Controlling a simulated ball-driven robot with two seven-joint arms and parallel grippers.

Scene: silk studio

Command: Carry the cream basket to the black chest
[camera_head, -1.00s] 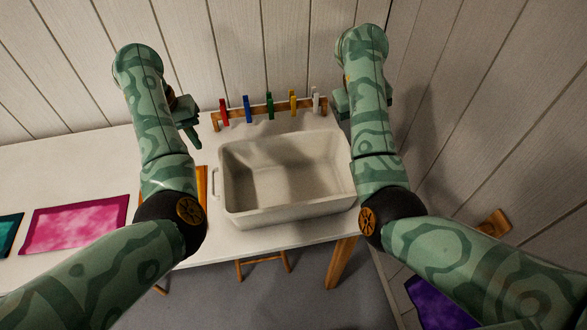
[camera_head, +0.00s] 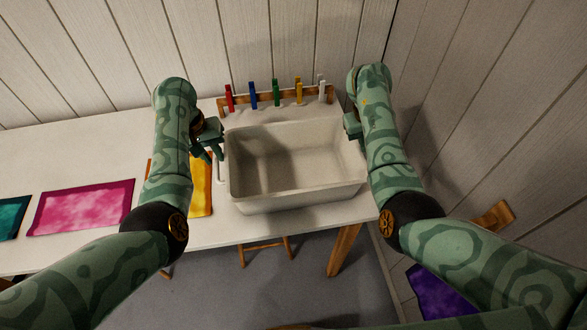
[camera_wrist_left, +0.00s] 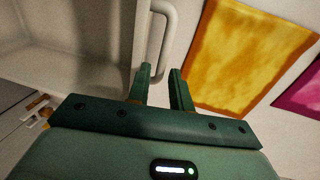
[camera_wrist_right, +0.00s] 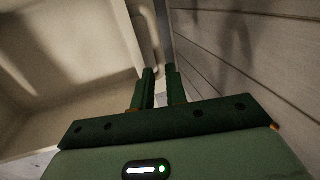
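The cream basket (camera_head: 300,203) is an empty, rectangular tub standing on the white table, with a handle at each end. My left gripper (camera_head: 210,150) is at its left end. In the left wrist view my left gripper's fingers (camera_wrist_left: 160,75) are apart, with the left handle (camera_wrist_left: 168,30) at their tips. My right gripper (camera_head: 352,125) is at the basket's right end, partly hidden by its arm. In the right wrist view its fingers (camera_wrist_right: 160,75) are narrowly apart, with the right handle (camera_wrist_right: 149,25) running down towards the gap. No black chest is in view.
A rack with coloured clothespins (camera_head: 277,92) stands behind the basket. Yellow (camera_head: 201,195), pink (camera_head: 82,207) and teal (camera_head: 12,217) cloths lie to its left. A panelled wall (camera_head: 480,110) is close on the right. A purple cloth (camera_head: 440,290) shows low at right.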

